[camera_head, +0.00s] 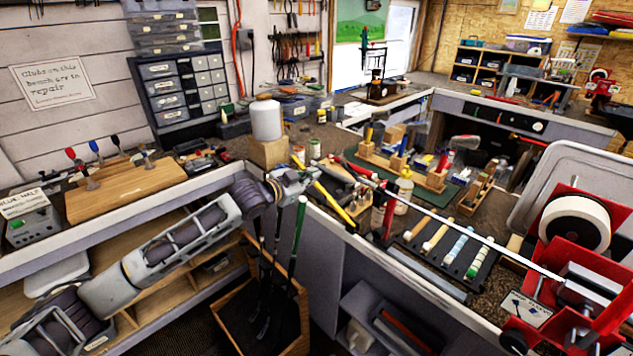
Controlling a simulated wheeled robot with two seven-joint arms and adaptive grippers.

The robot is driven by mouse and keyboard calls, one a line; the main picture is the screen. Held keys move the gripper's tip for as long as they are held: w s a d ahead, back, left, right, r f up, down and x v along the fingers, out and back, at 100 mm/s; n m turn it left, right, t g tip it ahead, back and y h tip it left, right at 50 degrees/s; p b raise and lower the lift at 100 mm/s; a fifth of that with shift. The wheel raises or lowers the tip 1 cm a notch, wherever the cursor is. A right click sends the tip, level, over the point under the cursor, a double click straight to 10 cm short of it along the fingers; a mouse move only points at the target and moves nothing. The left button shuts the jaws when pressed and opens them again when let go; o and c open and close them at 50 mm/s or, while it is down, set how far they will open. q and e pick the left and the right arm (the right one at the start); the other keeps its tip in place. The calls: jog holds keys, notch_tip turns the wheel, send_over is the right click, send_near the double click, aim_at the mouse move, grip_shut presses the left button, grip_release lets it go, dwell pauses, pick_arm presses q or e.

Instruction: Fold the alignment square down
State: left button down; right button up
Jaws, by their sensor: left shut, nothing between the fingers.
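My left gripper (308,181) is shut and empty above the front edge of the bench, at the end of my arm coming in from the left. A golf club shaft (470,233) runs slanting across the bench into a red vise (590,285) at the right. A red upright piece (389,211) stands by the shaft, right of my left gripper and apart from it. It may be the alignment square; I cannot tell for sure. A yellow and black stick (335,203) lies just right of the gripper. My right gripper is not in view.
A rack of several grips (450,244) lies under the shaft. A wooden box of clubs (258,318) stands below the gripper. A white container (266,120) on a wood block stands behind it. A red tape holder with a white roll (575,222) is at the right.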

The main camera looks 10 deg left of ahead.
pick_arm(q)
jog(key=x, duration=0.4)
jog(key=shift+r, duration=0.1)
jog(key=shift+w+a+f+p, duration=0.15)
jog(key=shift+w+a+f, duration=0.1)
jog(key=shift+f, duration=0.4)
jog(key=shift+w+a+f+p, duration=0.1)
jog(key=shift+w+f+p, duration=0.15)
jog(key=shift+f, duration=0.45)
jog(key=shift+w+a+f+p, duration=0.1)
jog(key=shift+w+a+f, duration=0.15)
jog(key=shift+f, duration=0.4)
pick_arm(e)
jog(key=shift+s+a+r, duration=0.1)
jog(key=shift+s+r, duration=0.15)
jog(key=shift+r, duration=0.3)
pick_arm(q)
jog(key=shift+d, duration=0.1)
jog(key=f, duration=0.1)
jog(key=w+a+f, duration=0.1)
jog(key=f, duration=0.1)
jog(key=a+f, duration=0.1)
jog(key=shift+w+f, duration=0.15)
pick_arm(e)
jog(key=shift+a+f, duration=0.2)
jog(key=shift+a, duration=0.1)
